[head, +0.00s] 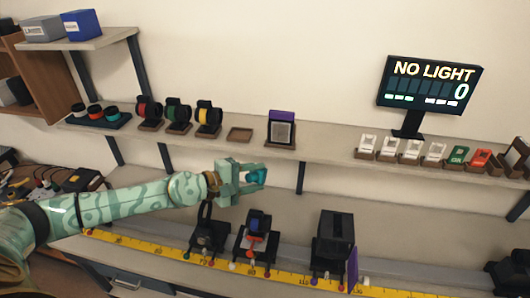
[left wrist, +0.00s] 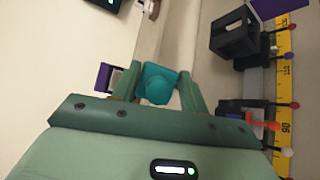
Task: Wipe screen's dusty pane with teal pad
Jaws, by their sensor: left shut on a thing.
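My left gripper (head: 242,184) is shut on the teal pad (head: 257,176), holding it in the air in front of the shelf and above the bench. The left wrist view also shows the teal pad (left wrist: 157,84) between the two fingers of the left gripper (left wrist: 158,88). A purple-topped frame with a greyish pane, likely the screen (head: 282,128), stands upright on the shelf, beyond and to the right of the gripper. It shows partly in the left wrist view (left wrist: 103,77), behind the left finger. The pad is apart from it. My right gripper is not in view.
Black holders (head: 208,236) and a black box (head: 334,238) stand along a yellow ruler (head: 180,253) on the bench. Round coloured-lens stands (head: 178,114) and small slide holders (head: 412,152) line the shelf (head: 330,151). A display (head: 432,84) reads NO LIGHT 0.

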